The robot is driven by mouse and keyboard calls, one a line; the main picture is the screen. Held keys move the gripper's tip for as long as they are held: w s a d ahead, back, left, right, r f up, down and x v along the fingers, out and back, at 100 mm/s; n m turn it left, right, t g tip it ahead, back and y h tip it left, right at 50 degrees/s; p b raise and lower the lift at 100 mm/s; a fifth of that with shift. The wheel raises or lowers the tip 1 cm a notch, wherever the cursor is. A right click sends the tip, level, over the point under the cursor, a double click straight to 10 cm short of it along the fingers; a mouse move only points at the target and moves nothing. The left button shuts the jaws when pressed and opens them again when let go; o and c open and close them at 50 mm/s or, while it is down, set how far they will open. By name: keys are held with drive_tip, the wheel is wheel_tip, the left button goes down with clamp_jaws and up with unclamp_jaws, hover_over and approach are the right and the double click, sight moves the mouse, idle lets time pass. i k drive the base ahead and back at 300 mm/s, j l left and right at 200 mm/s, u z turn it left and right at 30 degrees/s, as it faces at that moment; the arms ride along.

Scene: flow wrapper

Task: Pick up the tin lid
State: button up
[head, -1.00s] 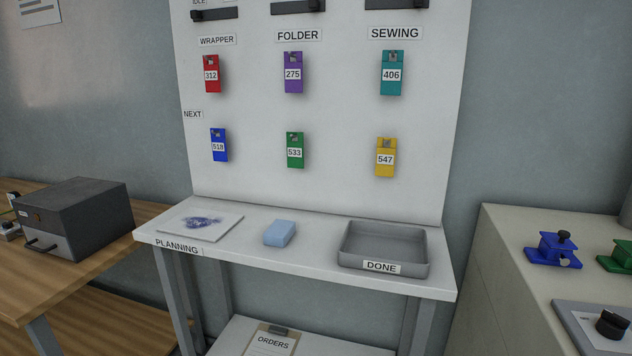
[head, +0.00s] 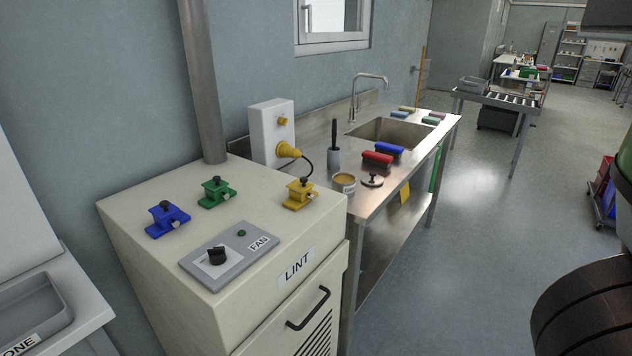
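A small dark round lid with a knob (head: 372,181) lies on the steel sink counter (head: 330,205), near its front edge; I take it for the tin lid. Just left of it stands an open tin (head: 344,183) with a pale label and yellowish contents. The lid and the tin look apart or barely touching; I cannot tell which. My gripper is not in view. Only dark parts that look like my own arm show at the right edge.
Red (head: 377,159) and blue (head: 389,150) brushes or blocks lie behind the lid. A brush in a grey holder (head: 334,150) stands left. The LINT cabinet (head: 240,300), carrying clamps and a fan switch, adjoins the counter.

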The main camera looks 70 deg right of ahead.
sight(371, 179)
drive_tip(key=z, duration=1.5)
drive_tip(key=l, duration=0.1)
